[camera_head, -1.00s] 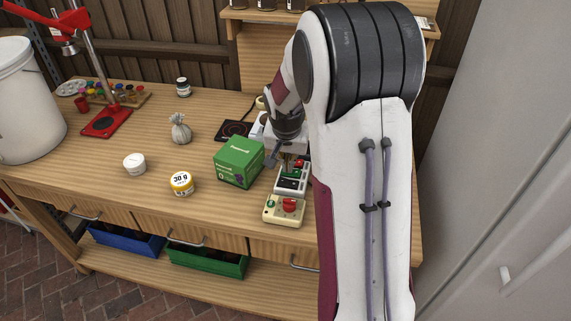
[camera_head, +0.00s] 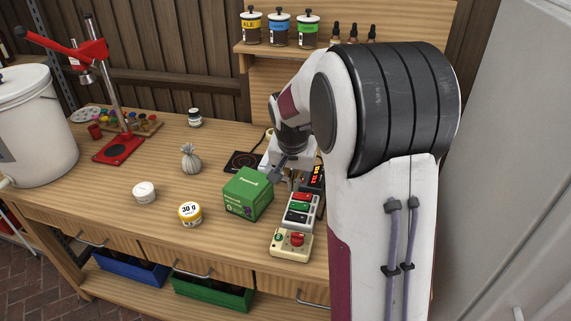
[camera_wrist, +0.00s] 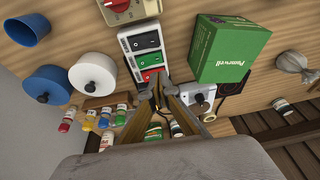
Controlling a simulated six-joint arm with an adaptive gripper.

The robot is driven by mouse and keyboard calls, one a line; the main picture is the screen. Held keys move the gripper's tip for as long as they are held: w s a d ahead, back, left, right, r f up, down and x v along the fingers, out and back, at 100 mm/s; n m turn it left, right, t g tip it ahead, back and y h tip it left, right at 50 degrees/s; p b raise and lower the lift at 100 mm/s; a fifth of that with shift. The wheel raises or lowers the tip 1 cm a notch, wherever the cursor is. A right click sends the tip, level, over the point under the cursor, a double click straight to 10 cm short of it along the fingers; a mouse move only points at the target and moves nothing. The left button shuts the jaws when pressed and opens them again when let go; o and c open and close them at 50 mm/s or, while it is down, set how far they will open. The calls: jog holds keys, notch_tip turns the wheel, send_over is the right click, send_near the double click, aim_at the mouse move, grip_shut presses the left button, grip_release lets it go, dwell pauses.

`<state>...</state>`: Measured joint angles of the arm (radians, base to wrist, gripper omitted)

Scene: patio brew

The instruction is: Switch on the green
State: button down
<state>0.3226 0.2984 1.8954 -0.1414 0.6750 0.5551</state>
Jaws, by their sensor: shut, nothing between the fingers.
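A switch box (camera_head: 298,220) with a row of rocker switches stands on the bench, right of the green carton. Its green switch (camera_head: 299,205) lies between a red switch (camera_head: 303,195) and a black switch (camera_head: 296,215). The wrist view also shows the green switch (camera_wrist: 151,59), with the red one (camera_wrist: 151,74) nearer my fingers. My gripper (camera_head: 292,184) is shut and empty, just beyond the red-switch end of the box. In the wrist view my fingertips (camera_wrist: 157,84) meet beside that end. I cannot tell whether they touch it or how the green switch is tilted.
A green carton (camera_head: 248,193) stands close on the left. A beige box with a red knob (camera_head: 291,246) sits in front, and a red-digit display (camera_head: 317,174) behind. A hot plate (camera_head: 243,161), a grey sack (camera_head: 190,158) and jars stand further left, with clear bench between them.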

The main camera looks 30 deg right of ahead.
notch_tip(320, 180, up, 8)
jog(key=a, duration=0.2)
jog(key=shift+s+a, duration=0.25)
jog(key=shift+a, duration=0.15)
jog(key=shift+f+n, duration=0.15)
jog(key=shift+n, duration=0.15)
jog(key=s+a+r+n+t, duration=0.1)
jog(key=s+a+n, duration=0.1)
jog(key=s+a, duration=0.3)
jog(key=s+a+r+n+t+y, duration=0.1)
jog(key=s+a+n, duration=0.2)
jog(key=s, duration=0.9)
jog(key=s+a+r+n+y, duration=0.1)
jog(key=s+a+n, duration=0.2)
jog(key=s+a, duration=0.5)
jog(key=shift+s+r+t, duration=0.25)
jog(key=shift+s+t, duration=0.15)
dwell(2.0)
